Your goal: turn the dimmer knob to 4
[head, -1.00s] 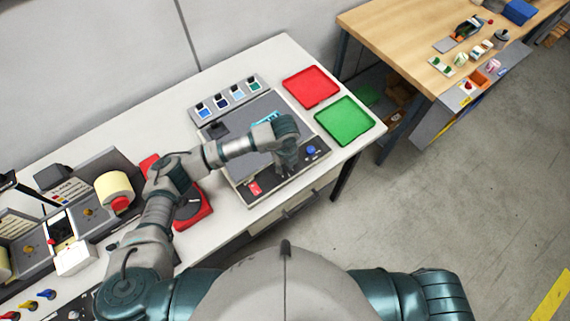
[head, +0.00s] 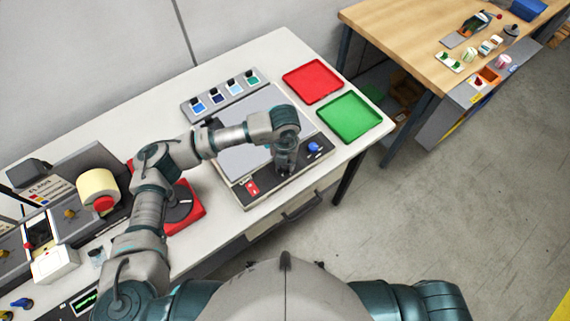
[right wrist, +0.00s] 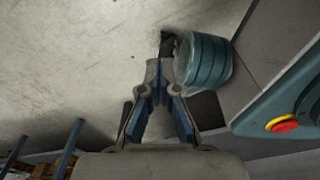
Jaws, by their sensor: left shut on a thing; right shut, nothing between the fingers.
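The light box (head: 240,158) lies on the white bench, with a pale, lit-looking panel and a dark control strip along its front. My left gripper (head: 283,170) points down onto this strip, between a red switch (head: 252,187) and a blue knob (head: 314,147). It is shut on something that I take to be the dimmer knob. The fingers and wrist hide that knob, so its pointer and scale cannot be read. My right gripper (right wrist: 160,68) is shut and empty over the floor in the right wrist view.
A red tray (head: 312,80) and a green tray (head: 349,118) lie right of the light box. A strip of colour samples (head: 225,96) lies behind it. A red-based round device (head: 183,208) and the label rewinder (head: 98,188) stand left. A wooden bench (head: 410,40) is at the back right.

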